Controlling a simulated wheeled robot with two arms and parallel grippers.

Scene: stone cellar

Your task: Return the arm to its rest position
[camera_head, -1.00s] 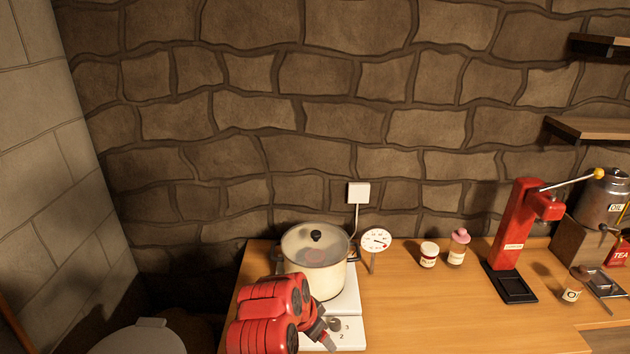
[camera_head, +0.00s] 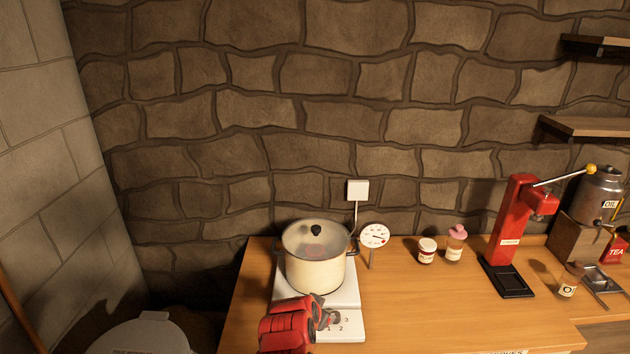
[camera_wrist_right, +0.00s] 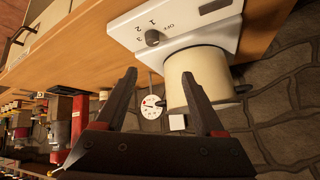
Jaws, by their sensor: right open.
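My right arm shows as red links at the bottom of the head view, in front of the hot plate. Its dark gripper (camera_head: 329,318) appears by the hot plate's knob area. In the right wrist view the gripper (camera_wrist_right: 160,75) has its two black fingers spread, with nothing held between them. Beyond the fingers are the cream pot (camera_wrist_right: 205,75) and the white hot plate (camera_wrist_right: 190,25) with its knob (camera_wrist_right: 152,38). In the head view the lidded pot (camera_head: 315,273) stands upright on the hot plate (camera_head: 350,297). My left gripper is out of view.
A round dial (camera_head: 374,236) stands right of the pot. Two small jars (camera_head: 427,251) (camera_head: 455,246), a red press (camera_head: 508,225) and an oil can (camera_head: 597,195) are farther right on the wooden counter (camera_head: 420,310). The counter's middle front is clear. A stone wall (camera_head: 250,110) rises behind.

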